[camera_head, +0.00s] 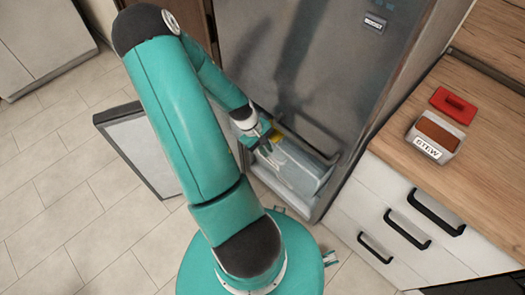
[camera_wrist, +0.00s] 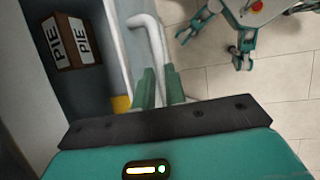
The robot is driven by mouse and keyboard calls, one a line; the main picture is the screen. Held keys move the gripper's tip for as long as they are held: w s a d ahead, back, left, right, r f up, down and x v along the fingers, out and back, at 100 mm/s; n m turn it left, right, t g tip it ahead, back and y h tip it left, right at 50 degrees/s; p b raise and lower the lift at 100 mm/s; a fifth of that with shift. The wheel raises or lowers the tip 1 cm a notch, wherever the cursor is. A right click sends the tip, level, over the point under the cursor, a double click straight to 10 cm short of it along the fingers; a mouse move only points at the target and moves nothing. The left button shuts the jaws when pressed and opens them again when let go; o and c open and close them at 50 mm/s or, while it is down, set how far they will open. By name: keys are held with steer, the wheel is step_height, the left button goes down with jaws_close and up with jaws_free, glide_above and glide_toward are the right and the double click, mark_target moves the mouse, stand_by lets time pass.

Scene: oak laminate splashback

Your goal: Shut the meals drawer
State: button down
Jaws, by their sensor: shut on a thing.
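In the head view, a pale translucent drawer (camera_head: 300,172) sits low in the grey fridge-freezer, with its lower compartment open. I take it for the meals drawer; no label on it is readable. My gripper (camera_head: 264,138) is at the drawer's upper left front. In the wrist view, my gripper's green fingertips (camera_wrist: 160,76) are closed around a white bar (camera_wrist: 148,38), which looks like the drawer's handle. The contact itself is partly hidden. A brown box marked PIE (camera_wrist: 76,55) lies left of the bar. A yellow patch (camera_wrist: 121,105) shows beside the fingers.
An open door panel (camera_head: 142,150) stands left of my arm. The grey upper door (camera_head: 300,50) is shut. Tiled floor (camera_head: 50,190) is free at left.

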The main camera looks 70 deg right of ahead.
steer(key=shift+d, duration=0.1)
steer(key=c, duration=1.7)
jaws_free()
steer(key=v, duration=1.4)
